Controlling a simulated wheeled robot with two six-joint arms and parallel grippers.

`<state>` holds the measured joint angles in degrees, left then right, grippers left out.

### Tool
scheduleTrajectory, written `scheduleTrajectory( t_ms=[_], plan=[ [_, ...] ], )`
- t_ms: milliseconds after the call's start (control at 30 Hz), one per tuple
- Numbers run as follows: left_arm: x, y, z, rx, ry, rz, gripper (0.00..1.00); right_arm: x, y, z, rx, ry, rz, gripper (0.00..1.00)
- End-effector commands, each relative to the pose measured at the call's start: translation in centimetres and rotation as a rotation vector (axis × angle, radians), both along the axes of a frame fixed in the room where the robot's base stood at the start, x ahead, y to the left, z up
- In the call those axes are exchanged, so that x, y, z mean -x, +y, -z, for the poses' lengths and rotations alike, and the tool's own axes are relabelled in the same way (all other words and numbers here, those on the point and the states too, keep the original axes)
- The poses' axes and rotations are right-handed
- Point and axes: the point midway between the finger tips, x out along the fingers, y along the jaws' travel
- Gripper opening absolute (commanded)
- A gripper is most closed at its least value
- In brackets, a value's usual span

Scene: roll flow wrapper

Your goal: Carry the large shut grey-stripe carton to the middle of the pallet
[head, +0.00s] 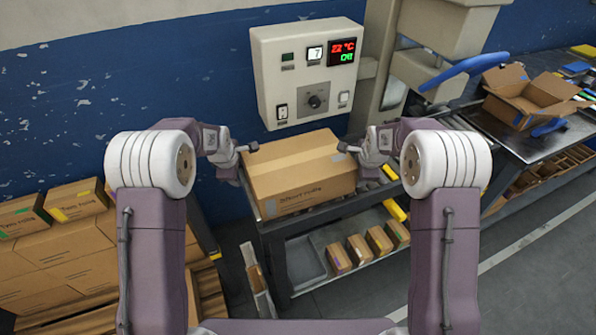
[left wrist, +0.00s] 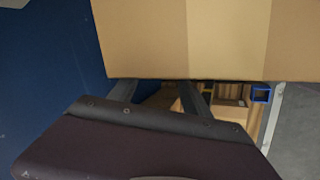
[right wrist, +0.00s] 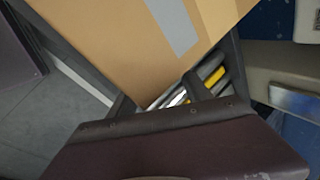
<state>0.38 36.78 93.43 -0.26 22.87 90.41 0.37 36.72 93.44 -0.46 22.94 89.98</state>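The large shut carton (head: 300,178) lies on a dark bench (head: 276,245) under the control box. A grey stripe on it shows in the right wrist view (right wrist: 172,25). The left wrist view shows its plain brown side (left wrist: 185,40). My left gripper (head: 250,147) is at the carton's left side and my right gripper (head: 346,148) at its right side. I cannot make out a bare pallet.
Several cartons (head: 60,250) are stacked at the left. Small boxes (head: 378,240) sit on the bench's lower shelf. The control box (head: 308,72) is on the wall behind. An open carton (head: 530,95) stands on a black table at the right. Grey floor is clear at the lower right.

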Motion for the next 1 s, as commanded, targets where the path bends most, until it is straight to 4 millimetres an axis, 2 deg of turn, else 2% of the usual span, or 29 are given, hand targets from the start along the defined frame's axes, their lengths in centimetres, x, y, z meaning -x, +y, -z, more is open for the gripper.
scheduleTrajectory(
  t_ms=[33, 233, 600, 1000],
  plan=[
    [-0.1, -0.7, -0.2, 0.0, -0.005, 0.015, 0.55, -0.1, 0.7, -0.2, -0.011, -0.005, -0.001, 0.55],
    [-0.1, -0.8, -1.1, 0.0, -0.004, 0.017, 0.55, -0.1, 0.8, -1.0, -0.013, -0.006, 0.001, 0.55],
    [-0.1, -0.8, -5.3, 0.001, -0.004, 0.017, 0.55, -0.2, 0.8, -5.4, -0.013, -0.009, 0.002, 0.55],
    [0.1, -0.8, -5.0, 0.0, 0.003, 0.019, 0.55, -0.3, 0.8, -5.4, -0.013, -0.012, 0.002, 0.55]
  ],
)
